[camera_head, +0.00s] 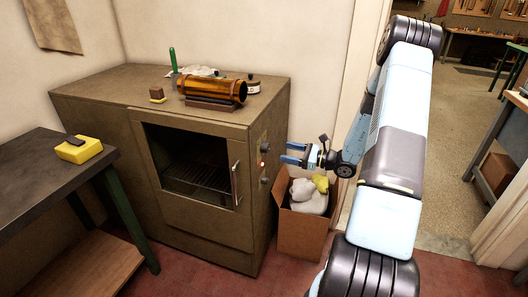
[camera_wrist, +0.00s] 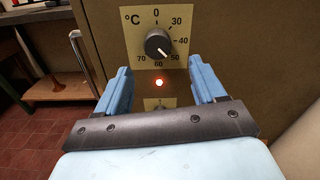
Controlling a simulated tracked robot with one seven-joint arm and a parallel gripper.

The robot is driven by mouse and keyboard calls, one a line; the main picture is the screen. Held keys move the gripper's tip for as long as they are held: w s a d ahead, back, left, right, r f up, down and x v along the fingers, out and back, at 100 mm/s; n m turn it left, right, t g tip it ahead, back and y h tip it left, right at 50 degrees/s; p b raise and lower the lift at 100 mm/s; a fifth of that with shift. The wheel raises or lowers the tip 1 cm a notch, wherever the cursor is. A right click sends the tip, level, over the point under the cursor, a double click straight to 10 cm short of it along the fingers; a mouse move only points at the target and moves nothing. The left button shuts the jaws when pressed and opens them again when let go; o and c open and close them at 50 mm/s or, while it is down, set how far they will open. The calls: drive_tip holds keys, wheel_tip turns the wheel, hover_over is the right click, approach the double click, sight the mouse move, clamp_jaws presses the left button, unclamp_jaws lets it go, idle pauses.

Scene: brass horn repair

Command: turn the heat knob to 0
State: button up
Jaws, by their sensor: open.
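The heat knob (camera_wrist: 157,42) is a dark round knob on a cream °C dial plate (camera_wrist: 131,22) on the oven's side. Its white pointer mark points down and right, near 50. The 0 is at the top of the dial. In the head view the upper knob (camera_head: 265,148) sits above a lit red lamp (camera_head: 262,164). My gripper (camera_head: 287,153) is open and empty, a little to the right of the oven's side and facing it. In the wrist view its blue fingers (camera_wrist: 161,82) stand apart, below the heat knob and on either side of the lit lamp (camera_wrist: 159,83).
A second knob (camera_head: 264,181) is below the lamp; its plate (camera_wrist: 152,103) is partly hidden by my gripper. The oven door handle (camera_head: 235,184) sticks out at the front. A cardboard box (camera_head: 300,236) with rags stands below my gripper. A brass tube (camera_head: 212,90) lies on the oven.

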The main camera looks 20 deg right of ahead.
sight(269, 148)
drive_tip(key=x, duration=0.7)
